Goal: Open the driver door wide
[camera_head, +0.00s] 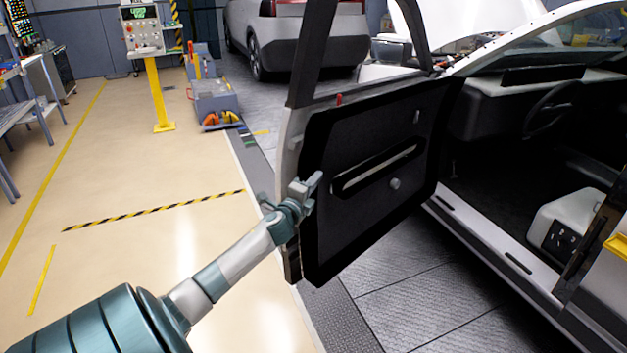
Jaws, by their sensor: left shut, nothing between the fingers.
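The driver door (365,215) stands swung well out from the white car, its dark inner panel facing me. The door opening shows the sill (480,240), the steering wheel (553,108) and the dark cabin floor. My left gripper (312,185) is at the door's free rear edge, a little below mid-height. Its fingers are shut with nothing between them. It overlaps the door edge in the picture; I cannot tell whether it touches. My right gripper is not in view.
A second car (300,38) stands behind the door. A control panel on a yellow post (158,95) and a grey tool cart (213,100) stand back left. A workbench (30,100) is at the far left. The beige floor left of the door is clear.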

